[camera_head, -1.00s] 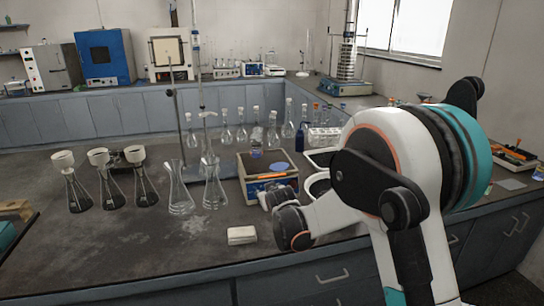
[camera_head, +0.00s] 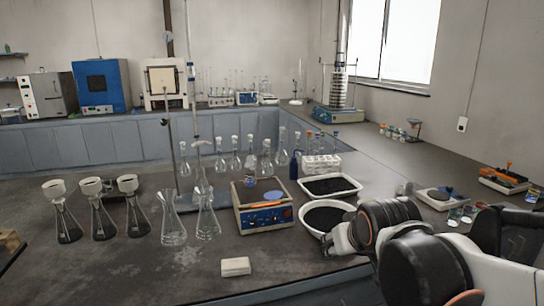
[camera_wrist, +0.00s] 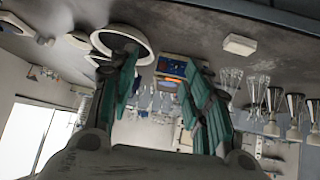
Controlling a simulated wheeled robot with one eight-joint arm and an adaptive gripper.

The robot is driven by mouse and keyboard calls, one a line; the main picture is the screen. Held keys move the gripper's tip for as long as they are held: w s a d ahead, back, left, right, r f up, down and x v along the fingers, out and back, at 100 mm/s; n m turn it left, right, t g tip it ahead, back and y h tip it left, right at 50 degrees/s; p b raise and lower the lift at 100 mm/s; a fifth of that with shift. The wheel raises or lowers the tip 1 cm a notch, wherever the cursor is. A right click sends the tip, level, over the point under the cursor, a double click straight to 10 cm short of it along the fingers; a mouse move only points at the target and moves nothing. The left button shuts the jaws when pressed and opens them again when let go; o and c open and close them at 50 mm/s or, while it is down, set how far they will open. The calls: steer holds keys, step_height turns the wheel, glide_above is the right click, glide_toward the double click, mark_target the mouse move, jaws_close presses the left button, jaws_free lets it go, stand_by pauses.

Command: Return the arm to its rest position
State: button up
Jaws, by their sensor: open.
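My gripper (camera_wrist: 165,75) shows in the wrist view with its teal and dark fingers spread apart and nothing between them. The wrist view is upside down, with the bench at the top. Through the fingers I see the blue-fronted balance (camera_wrist: 172,70) and glassware, and a round white dish (camera_wrist: 150,42) partly behind the left finger. In the head view my arm enters from the lower right, folded low. Its wrist end lies by the front edge of the bench, close to the round dish of dark grains (camera_head: 312,232); the fingers cannot be made out there.
The balance (camera_head: 264,222) and a rectangular tray of dark grains (camera_head: 359,187) stand left of and behind my arm. Flasks with funnels (camera_head: 62,225) stand at left. A white block (camera_head: 235,267) lies near the front edge. The sieve shaker (camera_head: 340,113) stands at the back.

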steer(key=s+d+f+g, duration=0.1)
steer(key=s+d+f, duration=0.1)
steer(key=s, duration=0.6)
steer(key=s+d+f+m, duration=0.1)
steer(key=s+d+f, duration=0.1)
steer(key=s, duration=0.7)
steer(key=shift+s+f+m+g, duration=0.15)
steer(key=shift+m+g, duration=0.15)
steer(key=shift+g, duration=0.1)
steer(key=shift+d, duration=0.1)
